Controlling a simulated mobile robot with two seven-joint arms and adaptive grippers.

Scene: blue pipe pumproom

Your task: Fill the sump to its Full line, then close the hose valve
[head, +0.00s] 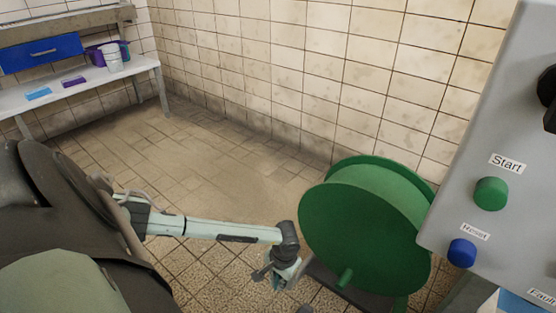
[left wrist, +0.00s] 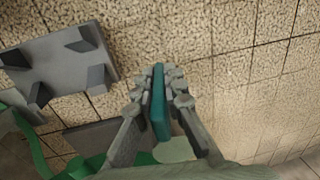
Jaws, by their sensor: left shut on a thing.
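My left gripper (head: 272,274) is low over the tiled floor, just left of the green hose reel (head: 345,235). In the left wrist view, the fingers of my left gripper (left wrist: 160,88) are closed on both sides of a flat teal bar (left wrist: 158,105). I cannot tell whether this bar is the hose valve's handle. No sump, Full line or water level can be made out in either view. My right gripper is out of view.
A grey control panel with a green Start button (head: 491,194) and a blue Reset button (head: 462,252) stands close at right. A white bench (head: 90,82) with a jug (head: 112,57) is at back left. A grey plate with blocks (left wrist: 62,62) lies near my left gripper. Mid-floor is clear.

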